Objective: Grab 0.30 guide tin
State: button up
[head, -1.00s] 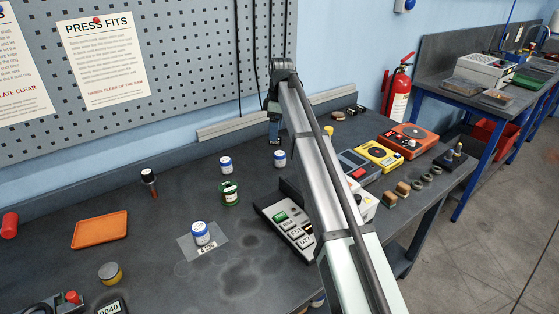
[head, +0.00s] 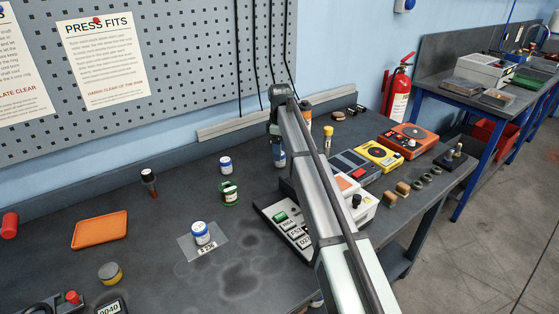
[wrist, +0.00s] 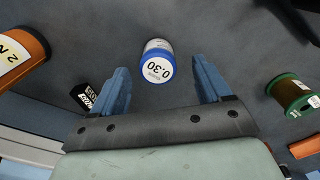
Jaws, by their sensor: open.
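The 0.30 guide tin (wrist: 158,62) is a small round tin with a blue rim and a white lid marked "0.30". In the wrist view it stands between the fingertips of my gripper (wrist: 160,66), with visible space on both sides. My gripper is open, with blue fingers, and holds nothing.
A similar tin (head: 226,165) and a green spool (head: 229,194) stand to the left. Another blue-and-white tin (head: 201,232) stands on a clear mat. A labelled rack (head: 287,226) lies near my arm. An orange cylinder (wrist: 20,55) is at the wrist view's left.

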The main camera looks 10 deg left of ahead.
jog(key=shift+w+a+f, duration=0.15)
jog(key=shift+f, duration=2.4)
jog(key=shift+c, duration=0.4)
jog(key=c, duration=1.1)
